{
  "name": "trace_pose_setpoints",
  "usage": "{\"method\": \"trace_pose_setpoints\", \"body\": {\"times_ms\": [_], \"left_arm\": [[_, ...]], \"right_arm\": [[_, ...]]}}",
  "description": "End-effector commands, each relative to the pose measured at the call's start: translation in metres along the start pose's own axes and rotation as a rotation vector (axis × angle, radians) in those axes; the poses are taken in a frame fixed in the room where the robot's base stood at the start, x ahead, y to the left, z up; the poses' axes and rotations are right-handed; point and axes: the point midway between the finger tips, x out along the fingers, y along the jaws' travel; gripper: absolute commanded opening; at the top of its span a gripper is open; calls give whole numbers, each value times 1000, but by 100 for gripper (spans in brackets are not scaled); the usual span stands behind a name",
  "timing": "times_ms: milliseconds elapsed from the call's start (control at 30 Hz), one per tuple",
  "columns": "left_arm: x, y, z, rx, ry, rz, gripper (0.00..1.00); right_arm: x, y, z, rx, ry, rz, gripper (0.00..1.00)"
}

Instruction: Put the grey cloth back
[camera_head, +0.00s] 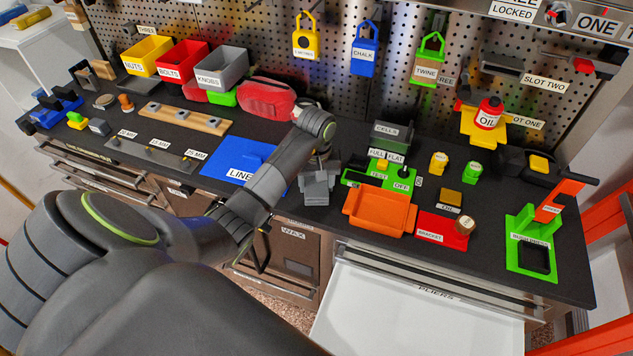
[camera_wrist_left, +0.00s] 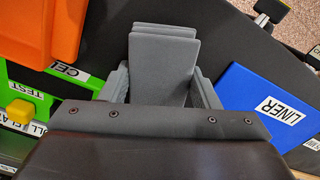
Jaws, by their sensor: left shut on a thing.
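The grey cloth is a folded stack of flat grey layers (camera_wrist_left: 163,62), seen in the left wrist view between the fingers of my left gripper (camera_wrist_left: 162,88). In the head view my left gripper (camera_head: 319,182) is over the bench, between the blue liner and the orange tray, shut on the grey cloth. The fingers and cloth are nearly the same grey there, so their edges are hard to tell apart. The blue liner (camera_head: 222,163) lies on the bench left of the gripper and also shows in the wrist view (camera_wrist_left: 258,108). My right gripper is not in view.
The orange tray (camera_head: 352,217) and green tester (camera_head: 352,177) are close to the right of the gripper. A grey cells box (camera_head: 394,134) stands behind. The white pliers drawer (camera_head: 400,315) is open in front. Bins line the back left.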

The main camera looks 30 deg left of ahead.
Motion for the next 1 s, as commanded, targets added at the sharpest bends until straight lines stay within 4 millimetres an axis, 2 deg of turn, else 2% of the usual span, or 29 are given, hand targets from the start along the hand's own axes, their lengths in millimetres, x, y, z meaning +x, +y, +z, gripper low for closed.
{"method": "trace_pose_setpoints", "body": {"times_ms": [267, 300, 433, 867, 1000], "left_arm": [[4, 0, 0, 1, 0, 1, 35], [3, 0, 0, 1, 0, 1, 60], [3, 0, 0, 1, 0, 0, 77], [-3, 0, 0, 1, 2, 1, 78], [-23, 0, -1, 2, 7, 3, 78]], "right_arm": [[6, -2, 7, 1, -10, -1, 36], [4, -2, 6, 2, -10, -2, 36], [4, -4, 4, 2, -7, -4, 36], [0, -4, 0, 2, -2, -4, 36], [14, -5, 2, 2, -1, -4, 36]]}}
